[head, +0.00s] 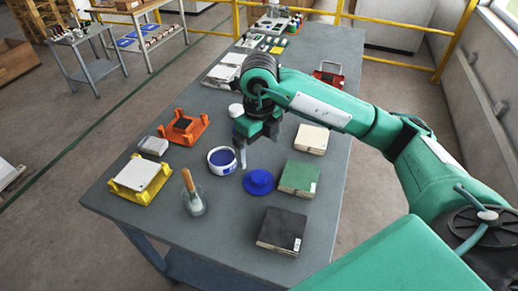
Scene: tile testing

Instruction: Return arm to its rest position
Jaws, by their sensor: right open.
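My right arm reaches in from the right over the grey table (190,230). My right gripper (243,160) points down and is open. Its fingers are beside the right rim of a white tub with dark blue contents (221,161); I cannot tell whether they touch it. Nothing shows between the fingers. A blue round lid (258,182) lies just to the right and nearer. My left gripper is not in view.
Stacks of cream (311,139), green (299,179) and black tiles (282,231) line the right side. An orange holder (184,127), a yellow holder (141,179) and a cup with a wooden-handled tool (193,195) stand left. A red carrier (328,74) is behind the arm.

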